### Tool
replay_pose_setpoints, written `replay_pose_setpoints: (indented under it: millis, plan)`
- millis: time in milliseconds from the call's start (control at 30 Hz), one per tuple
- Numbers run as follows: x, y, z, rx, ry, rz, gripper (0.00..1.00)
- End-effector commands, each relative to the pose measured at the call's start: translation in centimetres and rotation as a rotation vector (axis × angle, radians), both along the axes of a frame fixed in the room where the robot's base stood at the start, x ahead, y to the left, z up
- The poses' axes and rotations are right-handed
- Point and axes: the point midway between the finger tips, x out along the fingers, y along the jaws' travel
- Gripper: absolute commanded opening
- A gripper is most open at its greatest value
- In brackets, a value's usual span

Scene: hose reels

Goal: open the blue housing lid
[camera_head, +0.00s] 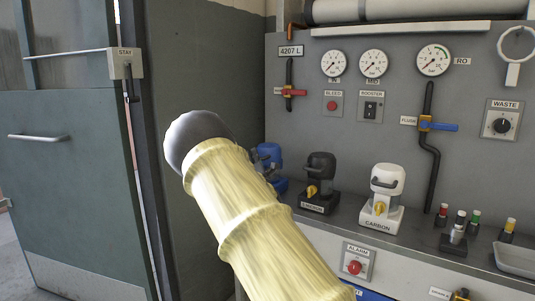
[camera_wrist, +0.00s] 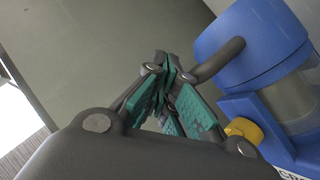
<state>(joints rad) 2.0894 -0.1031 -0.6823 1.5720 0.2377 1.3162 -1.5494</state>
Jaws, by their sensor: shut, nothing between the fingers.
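The blue housing (camera_head: 268,153) stands at the left end of the bench in the head view, largely hidden behind my arm. In the wrist view its blue lid (camera_wrist: 265,40) sits on a grey cylindrical body (camera_wrist: 297,95), in a blue base. A dark handle (camera_wrist: 218,60) sticks out from the lid toward my fingers. A yellow latch knob (camera_wrist: 243,128) is low on the housing. The lid looks closed. My gripper (camera_wrist: 164,65) is shut and empty, its teal-padded fingers just left of the handle's end. Whether the tips touch it I cannot tell.
A black housing (camera_head: 320,178) and a white carbon housing (camera_head: 385,190) stand to the right on the bench. Small colour-capped bottles (camera_head: 460,218) and a tray (camera_head: 517,259) are farther right. The gauge panel (camera_head: 400,100) rises behind. A green door (camera_head: 70,170) is at left.

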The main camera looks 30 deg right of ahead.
Motion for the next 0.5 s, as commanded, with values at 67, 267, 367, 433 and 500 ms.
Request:
replay_pose_setpoints:
  millis: [67, 267, 367, 433, 500]
  plan:
    - [-0.4, -0.8, 0.0, 0.0, -0.001, -0.009, 0.0]
    - [-0.5, -0.1, -1.0, 0.0, 0.001, -0.006, 0.0]
    - [-0.3, 1.2, -2.3, 0.0, 0.003, 0.001, 0.0]
    - [-0.2, 2.1, -3.2, 0.001, 0.004, 0.005, 0.0]
    - [-0.1, 3.2, -4.2, 0.001, 0.004, 0.011, 0.0]
